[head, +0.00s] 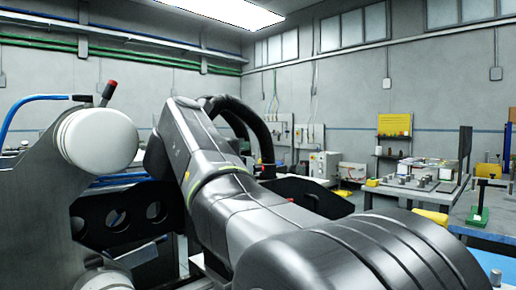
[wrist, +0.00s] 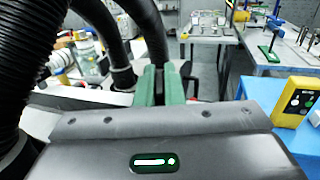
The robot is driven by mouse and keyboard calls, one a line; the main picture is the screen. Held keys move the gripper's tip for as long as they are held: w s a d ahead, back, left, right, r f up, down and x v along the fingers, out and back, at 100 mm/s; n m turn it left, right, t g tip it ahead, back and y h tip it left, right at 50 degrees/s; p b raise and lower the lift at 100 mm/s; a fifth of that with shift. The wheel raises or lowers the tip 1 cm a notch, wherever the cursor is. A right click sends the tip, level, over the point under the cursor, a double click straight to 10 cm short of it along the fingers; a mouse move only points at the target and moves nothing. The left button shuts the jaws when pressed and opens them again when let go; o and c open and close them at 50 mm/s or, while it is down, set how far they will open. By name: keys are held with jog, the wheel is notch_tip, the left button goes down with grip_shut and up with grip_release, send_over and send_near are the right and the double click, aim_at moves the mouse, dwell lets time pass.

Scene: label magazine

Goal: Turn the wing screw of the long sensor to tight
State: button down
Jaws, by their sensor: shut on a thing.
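My gripper (wrist: 162,86) shows in the wrist view as two green fingers close together beyond the dark wrist housing. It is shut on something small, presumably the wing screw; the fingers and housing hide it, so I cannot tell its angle. I cannot make out the long sensor in either view. In the head view my own arm fills the middle and hides the gripper and the place where it works.
Dark hoses (wrist: 90,30) run beside my gripper. Benches with fixtures (head: 415,180) stand farther back.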

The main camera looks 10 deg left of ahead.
dwell(0.3)
jog(key=c, duration=1.5)
grip_release()
jog(key=shift+c, duration=0.2)
notch_tip(320, 180, up, 10)
jog(key=p, duration=0.4)
jog(key=shift+o, duration=0.4)
